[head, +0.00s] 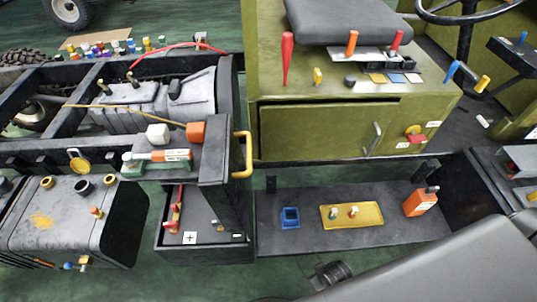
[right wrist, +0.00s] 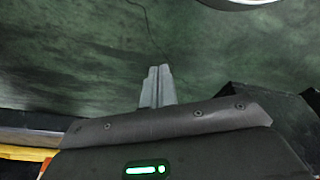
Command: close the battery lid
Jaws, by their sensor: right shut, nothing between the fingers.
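The open-topped battery box (head: 165,240) stands left of centre in the head view, with plus and minus labels on its front. Red-tipped parts show inside it. A dark raised panel (head: 213,168) with a yellow handle (head: 246,155) stands above the box's right side; it looks like the battery lid, standing open. My right gripper (right wrist: 155,85) shows only in the right wrist view, with its fingers together and empty over green floor. Neither the box nor the lid shows clearly in that view. My left gripper is not in view.
Right of the box, a low dark tray (head: 300,240) holds a blue cup (head: 290,217), a yellow plate (head: 370,222) and an orange bottle (head: 420,201). A grey tank (head: 60,225) stands left.

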